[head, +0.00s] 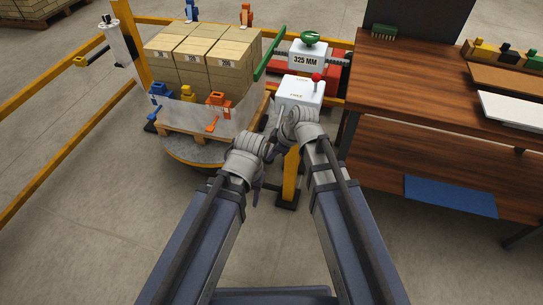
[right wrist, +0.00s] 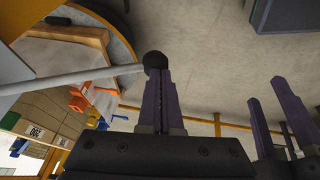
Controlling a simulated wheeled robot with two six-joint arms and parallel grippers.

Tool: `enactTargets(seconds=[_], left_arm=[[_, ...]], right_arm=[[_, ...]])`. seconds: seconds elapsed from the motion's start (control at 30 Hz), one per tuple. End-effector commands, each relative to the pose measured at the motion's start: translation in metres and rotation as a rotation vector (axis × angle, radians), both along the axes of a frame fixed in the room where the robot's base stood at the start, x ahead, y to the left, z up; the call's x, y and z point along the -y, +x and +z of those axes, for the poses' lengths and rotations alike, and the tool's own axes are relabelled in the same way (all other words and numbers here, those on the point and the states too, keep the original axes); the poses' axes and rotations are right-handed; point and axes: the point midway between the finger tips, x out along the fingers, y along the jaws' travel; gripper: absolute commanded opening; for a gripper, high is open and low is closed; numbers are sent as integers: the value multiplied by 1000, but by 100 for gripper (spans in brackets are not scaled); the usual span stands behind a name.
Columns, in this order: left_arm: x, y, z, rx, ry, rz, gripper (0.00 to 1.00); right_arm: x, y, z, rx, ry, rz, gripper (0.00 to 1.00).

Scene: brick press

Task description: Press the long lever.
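A long grey rod with a black ball end (right wrist: 154,60), which looks like the long lever, crosses the right wrist view from the left. My right gripper (right wrist: 162,75) has its two purple fingers together, with the tips at the black ball; the ball shows beyond the tips, not between the fingers. I cannot tell if they touch.
The white box has a red ball knob (head: 317,77) and stands by a yellow post (head: 290,178). A pallet with cartons (head: 205,55) and small coloured parts is to the left. A green bar (head: 269,55) and a "325 MM" block (head: 307,58) are behind. A wooden bench (head: 430,85) is right.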

Motion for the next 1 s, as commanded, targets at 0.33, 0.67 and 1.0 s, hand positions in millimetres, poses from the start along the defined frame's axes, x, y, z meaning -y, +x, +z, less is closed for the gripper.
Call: enactTargets(seconds=[0.33, 0.67, 1.0], left_arm=[[0, 0, -24, 0, 0, 0, 52], [0, 0, -26, 0, 0, 0, 52], [0, 0, -25, 0, 0, 0, 52]], right_arm=[[2, 6, -24, -4, -1, 0, 0], [3, 6, -27, -8, -6, 1, 0], [3, 5, -25, -7, -5, 2, 0]])
